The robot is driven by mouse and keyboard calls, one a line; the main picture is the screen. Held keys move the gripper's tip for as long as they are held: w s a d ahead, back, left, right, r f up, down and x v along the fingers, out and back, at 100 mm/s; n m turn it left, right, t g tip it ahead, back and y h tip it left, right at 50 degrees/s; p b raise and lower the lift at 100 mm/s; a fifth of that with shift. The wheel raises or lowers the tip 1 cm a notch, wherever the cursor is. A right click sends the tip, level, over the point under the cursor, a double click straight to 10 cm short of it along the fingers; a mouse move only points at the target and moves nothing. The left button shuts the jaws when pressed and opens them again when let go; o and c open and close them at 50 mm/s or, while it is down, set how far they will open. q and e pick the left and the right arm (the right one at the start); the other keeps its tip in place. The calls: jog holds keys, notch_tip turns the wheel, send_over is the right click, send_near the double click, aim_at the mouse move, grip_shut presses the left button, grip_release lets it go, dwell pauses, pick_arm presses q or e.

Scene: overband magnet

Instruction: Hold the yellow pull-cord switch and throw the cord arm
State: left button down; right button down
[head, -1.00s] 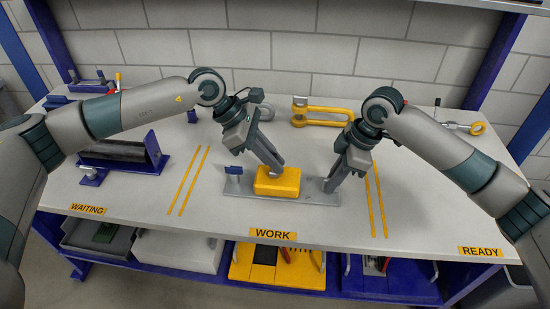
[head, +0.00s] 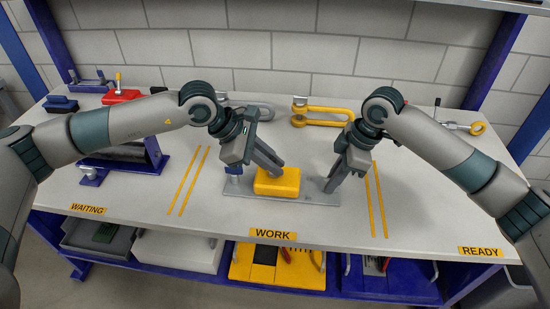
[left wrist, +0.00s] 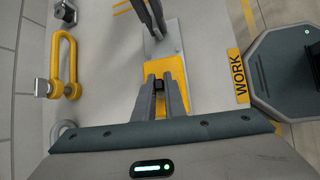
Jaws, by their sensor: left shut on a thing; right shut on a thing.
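The yellow pull-cord switch (head: 277,183) is a box on a flat grey base plate (head: 300,197) in the middle of the bench. My left gripper (head: 276,168) is at its top rear. In the left wrist view, my left fingers (left wrist: 159,82) are closed on a small dark piece over the yellow body (left wrist: 168,68); it looks like the cord arm, mostly hidden. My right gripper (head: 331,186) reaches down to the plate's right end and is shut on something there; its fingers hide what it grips.
A yellow shackle (head: 320,112) lies behind the work area. A dark roller on blue brackets (head: 155,155) stands left, a red block (head: 120,96) behind it. The front right bench top is clear.

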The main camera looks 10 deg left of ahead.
pick_arm(q)
jog(key=shift+s+f+t, duration=0.15)
jog(key=shift+s+t, duration=0.1)
jog(key=shift+t, duration=0.25)
jog(key=shift+s+f+m+t, duration=0.15)
jog(key=shift+s+m+t, duration=0.2)
jog(key=shift+t, duration=0.25)
jog(key=c, duration=1.7)
grip_release()
jog(key=shift+w, duration=0.1)
jog(key=shift+c, duration=0.2)
jog(key=shift+a, duration=0.1)
jog(key=v, duration=1.2)
notch_tip(320, 180, up, 8)
